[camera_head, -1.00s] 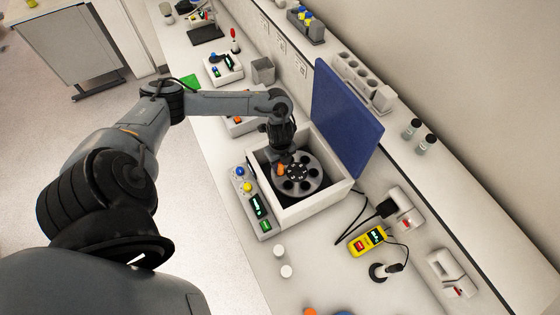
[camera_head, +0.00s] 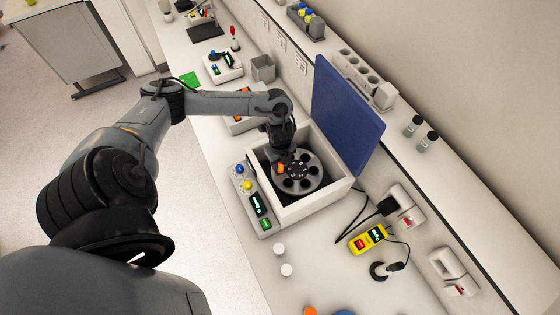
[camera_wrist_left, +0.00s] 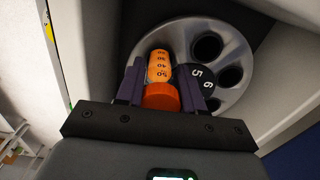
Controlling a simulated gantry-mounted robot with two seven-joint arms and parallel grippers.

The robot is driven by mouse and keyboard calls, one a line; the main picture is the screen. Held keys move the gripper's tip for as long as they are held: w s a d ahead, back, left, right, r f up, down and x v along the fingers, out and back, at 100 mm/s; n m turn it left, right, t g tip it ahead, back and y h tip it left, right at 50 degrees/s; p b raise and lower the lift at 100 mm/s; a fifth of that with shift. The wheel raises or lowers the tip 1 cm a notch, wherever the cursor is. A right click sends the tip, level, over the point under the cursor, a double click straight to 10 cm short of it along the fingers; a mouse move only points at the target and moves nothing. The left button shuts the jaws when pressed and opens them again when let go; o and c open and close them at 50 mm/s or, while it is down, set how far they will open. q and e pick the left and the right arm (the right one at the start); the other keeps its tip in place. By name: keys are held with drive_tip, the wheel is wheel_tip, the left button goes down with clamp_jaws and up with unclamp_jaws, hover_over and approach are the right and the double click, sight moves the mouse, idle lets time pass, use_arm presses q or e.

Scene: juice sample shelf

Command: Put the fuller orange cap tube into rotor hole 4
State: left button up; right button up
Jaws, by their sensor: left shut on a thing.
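The orange cap tube (camera_wrist_left: 160,82) is between the fingers of my left gripper (camera_wrist_left: 165,85) in the left wrist view. Its orange cap (camera_wrist_left: 160,97) is nearest the camera, and its graduated orange body points toward the rotor. In the head view the orange cap (camera_head: 281,168) shows just below my left gripper (camera_head: 282,160). The grey rotor (camera_head: 318,185) sits inside the open centrifuge. The numbers 5 and 6 show on the hub (camera_wrist_left: 200,82). The tube is over the rotor's near-left side. Its lower end and the hole under it are hidden. My right gripper is out of view.
The white centrifuge box (camera_head: 312,207) surrounds the rotor with raised walls. Its blue lid (camera_head: 345,115) stands open at the right. A control panel (camera_head: 255,205) is on its left. Two white caps (camera_head: 286,270) and a yellow meter (camera_head: 367,240) lie on the bench in front.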

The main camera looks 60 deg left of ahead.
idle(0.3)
use_arm(q)
drive_tip(key=shift+f+b, duration=0.55)
drive_tip(key=shift+f, duration=0.7)
drive_tip(key=shift+r, duration=0.2)
drive_tip(key=shift+r+p, duration=0.2)
drive_tip(key=shift+p, duration=0.2)
drive_tip(key=shift+r+p, duration=1.65)
drive_tip(key=shift+r, duration=0.05)
drive_tip(key=shift+r+p, duration=0.95)
drive_tip(key=shift+p, duration=0.35)
drive_tip(key=shift+f+b, duration=0.3)
drive_tip(key=shift+f, duration=0.15)
